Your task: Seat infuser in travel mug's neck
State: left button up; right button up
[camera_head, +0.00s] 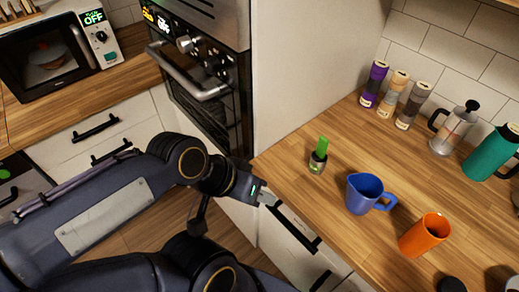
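A small piece with a bright green upright top and a dark, banded lower part (318,158) stands on the wooden counter near its front left corner. It may be the infuser, but I cannot be sure. An orange cup-like vessel (424,236) stands or leans at the lower right; I cannot tell whether it is the travel mug. My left gripper (268,198) is at the counter's front edge, left of and below the green-topped piece and apart from it. Its fingers are small and foreshortened, with nothing visibly held. My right gripper is not in view.
A blue pitcher (366,193) stands between the green-topped piece and the orange vessel. A French press (453,129), a teal jug (489,153) and three canisters (398,93) stand farther back. A black round object (452,284) is at the bottom edge. A tall white panel (303,75) borders the counter's left.

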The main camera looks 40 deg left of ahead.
aim_at(431, 229)
jog(key=j+u, duration=0.1)
jog(key=u, duration=0.5)
jog(key=z, duration=1.3)
jog(key=u, duration=1.3)
jog(key=i+j+z, duration=0.2)
jog(key=j, duration=0.4)
jog(key=i+j+z, duration=0.2)
jog(key=j, duration=0.4)
jog(key=j+z, duration=0.2)
jog(key=j, duration=0.45)
jog(key=i+j+z, duration=0.2)
jog(key=j, duration=0.5)
jog(key=k+l, duration=0.05)
jog(key=k, duration=0.05)
